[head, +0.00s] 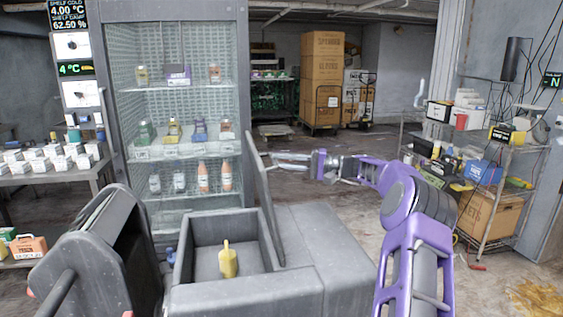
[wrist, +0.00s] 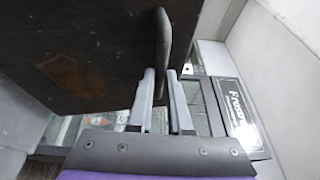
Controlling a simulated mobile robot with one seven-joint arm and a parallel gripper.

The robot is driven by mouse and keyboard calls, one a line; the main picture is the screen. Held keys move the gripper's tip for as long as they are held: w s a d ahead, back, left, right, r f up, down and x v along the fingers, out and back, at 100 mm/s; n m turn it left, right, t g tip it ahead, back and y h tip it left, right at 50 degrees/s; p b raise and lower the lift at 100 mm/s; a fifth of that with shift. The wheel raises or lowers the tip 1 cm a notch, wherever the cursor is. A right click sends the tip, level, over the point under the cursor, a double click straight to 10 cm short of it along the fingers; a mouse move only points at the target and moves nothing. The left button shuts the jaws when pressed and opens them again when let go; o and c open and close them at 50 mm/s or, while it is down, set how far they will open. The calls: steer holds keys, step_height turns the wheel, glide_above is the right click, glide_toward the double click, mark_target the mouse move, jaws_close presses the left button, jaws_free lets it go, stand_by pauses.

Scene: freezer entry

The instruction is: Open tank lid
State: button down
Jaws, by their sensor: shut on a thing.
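The grey tank (head: 330,240) stands in the lower middle of the head view, its left compartment uncovered. Its lid (head: 265,195) stands nearly upright, edge-on, along the right side of that opening. My gripper (head: 274,161) is at the lid's upper part, reaching in from the right. In the wrist view the lid's dark face (wrist: 75,50) fills the upper left, and a dark curved handle (wrist: 163,45) runs down between my gripper's two fingers (wrist: 162,85). They are shut on this handle. The exact contact is partly hidden.
A yellow scoop (head: 228,262) stands inside the open compartment. A dark grey bulky unit (head: 95,245) is at the lower left. A glass-front freezer cabinet (head: 175,120) rises behind the tank. A wire shelf rack (head: 490,170) stands at right, with open floor before it.

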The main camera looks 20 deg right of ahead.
steer(key=shift+r, duration=0.1)
steer(key=c, duration=0.8)
jaws_free()
steer(key=shift+c, duration=0.2)
steer(key=shift+d, duration=0.1)
steer(key=v, duration=1.7)
